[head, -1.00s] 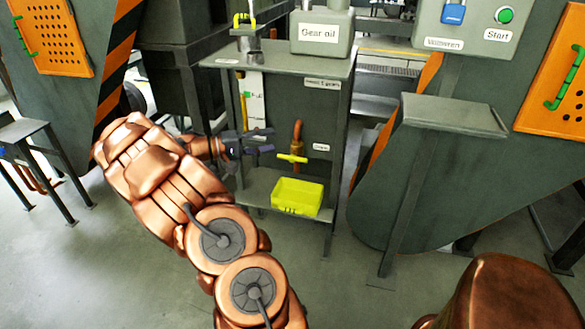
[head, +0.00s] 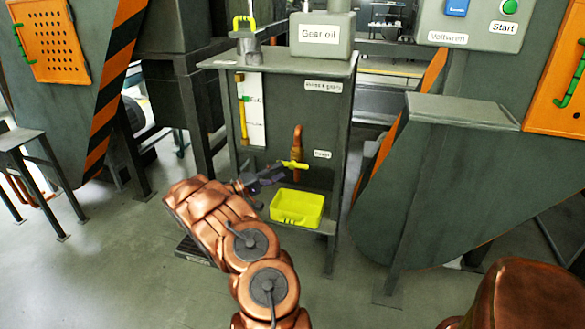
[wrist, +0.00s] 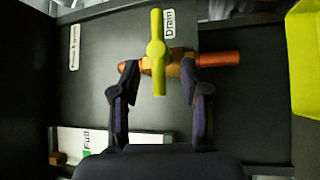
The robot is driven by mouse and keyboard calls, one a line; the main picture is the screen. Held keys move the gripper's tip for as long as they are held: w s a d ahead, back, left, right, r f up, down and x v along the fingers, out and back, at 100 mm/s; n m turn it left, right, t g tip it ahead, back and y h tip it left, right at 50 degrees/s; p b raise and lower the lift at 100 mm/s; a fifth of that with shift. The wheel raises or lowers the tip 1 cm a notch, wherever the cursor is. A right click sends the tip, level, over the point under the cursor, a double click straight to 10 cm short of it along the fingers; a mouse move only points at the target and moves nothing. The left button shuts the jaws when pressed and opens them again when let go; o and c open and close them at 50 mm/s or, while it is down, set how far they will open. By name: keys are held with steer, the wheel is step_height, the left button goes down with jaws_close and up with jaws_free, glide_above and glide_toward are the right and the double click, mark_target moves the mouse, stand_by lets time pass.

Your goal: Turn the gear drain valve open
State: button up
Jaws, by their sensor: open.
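The yellow drain valve handle (head: 294,165) sits on a brass body on the copper drain pipe (head: 297,140), at the front of the grey cabinet. In the wrist view the handle (wrist: 157,45) lies crosswise to the pipe (wrist: 218,59), by the label "Drain". My gripper (head: 281,170) is at the valve from the left in the head view. In the wrist view my gripper (wrist: 158,75) is open, one finger on each side of the handle's lower end. The fingertips overlap the brass body (wrist: 180,66) in the picture; I cannot tell whether they touch it.
A yellow bin (head: 297,207) stands on the low shelf under the valve, close to my gripper. A level gauge (head: 250,110) is on the cabinet's left.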

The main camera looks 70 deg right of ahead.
mark_target(292, 163)
steer(key=shift+b+x, duration=0.35)
steer(key=shift+x, duration=2.65)
steer(key=shift+c, duration=0.5)
jaws_close()
